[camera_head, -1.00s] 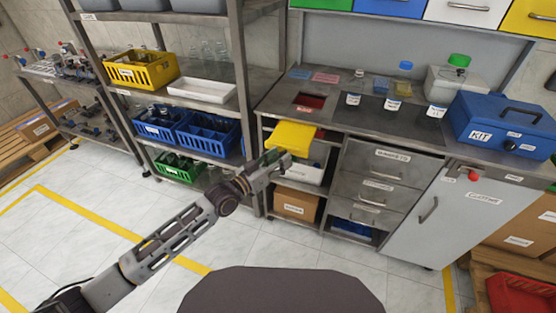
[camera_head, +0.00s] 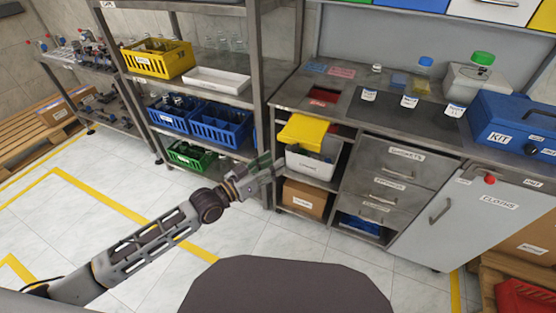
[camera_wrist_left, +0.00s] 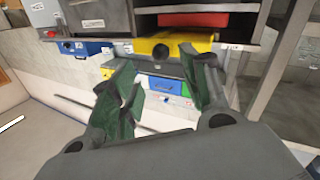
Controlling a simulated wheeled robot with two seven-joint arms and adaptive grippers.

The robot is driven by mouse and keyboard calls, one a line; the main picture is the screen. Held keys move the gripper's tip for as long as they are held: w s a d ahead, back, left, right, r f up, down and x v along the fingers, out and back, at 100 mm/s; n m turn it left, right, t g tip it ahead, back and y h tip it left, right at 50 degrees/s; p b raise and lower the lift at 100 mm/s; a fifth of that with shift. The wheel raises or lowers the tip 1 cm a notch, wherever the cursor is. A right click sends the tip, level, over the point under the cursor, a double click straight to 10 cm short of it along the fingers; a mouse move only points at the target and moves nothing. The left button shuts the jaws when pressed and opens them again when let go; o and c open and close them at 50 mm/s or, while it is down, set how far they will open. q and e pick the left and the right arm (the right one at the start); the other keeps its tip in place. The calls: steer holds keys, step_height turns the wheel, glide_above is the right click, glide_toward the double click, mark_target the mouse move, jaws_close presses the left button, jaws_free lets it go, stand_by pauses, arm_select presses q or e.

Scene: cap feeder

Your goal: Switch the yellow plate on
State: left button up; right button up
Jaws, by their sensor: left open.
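The yellow plate (camera_head: 303,130) is a tilted yellow panel under the counter, above a white bin in the open shelf bay. It also shows in the left wrist view as a yellow piece (camera_wrist_left: 190,42) with a dark round part in front of it. My left gripper (camera_head: 266,172) is open and empty, to the left of and below the plate in the head view, apart from it. In the left wrist view its green-padded fingers (camera_wrist_left: 162,92) stand spread with nothing between them. My right gripper is not in view.
A white bin (camera_head: 309,166) and a cardboard box (camera_head: 303,198) sit below the plate. A metal rack with yellow, blue and green crates (camera_head: 190,156) stands left. Drawers (camera_head: 385,187) and a cabinet with a red button (camera_head: 490,180) stand right. The floor in front is clear.

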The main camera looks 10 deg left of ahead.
arm_select(q)
steer(key=shift+v, duration=2)
